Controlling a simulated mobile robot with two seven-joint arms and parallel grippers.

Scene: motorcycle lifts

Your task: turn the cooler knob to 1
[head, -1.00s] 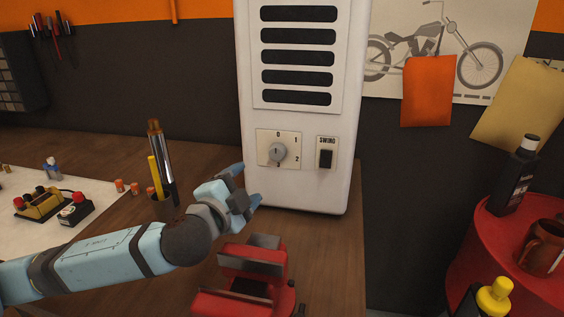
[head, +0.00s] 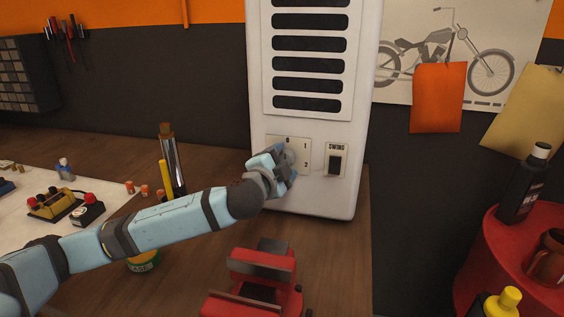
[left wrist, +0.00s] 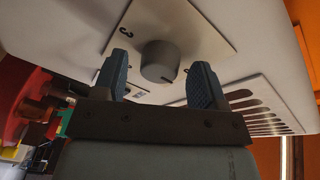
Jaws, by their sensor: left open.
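The white cooler (head: 312,192) stands against the wall at the back of the bench. Its knob plate (head: 304,143) shows the marks 0, 1 and 2 in the head view. My left gripper (head: 286,164) is at the plate and hides most of the round grey knob there. In the left wrist view the knob (left wrist: 159,61) sits between the two open fingers (left wrist: 160,78), with a gap visible on each side. A short dark line shows on the knob's rim. I cannot tell which number it points to. My right gripper is not in view.
A swing switch (head: 335,163) is on the cooler just right of the knob plate. A red vise (head: 262,272) stands on the bench in front. A red cart (head: 492,238) with bottles is at the right.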

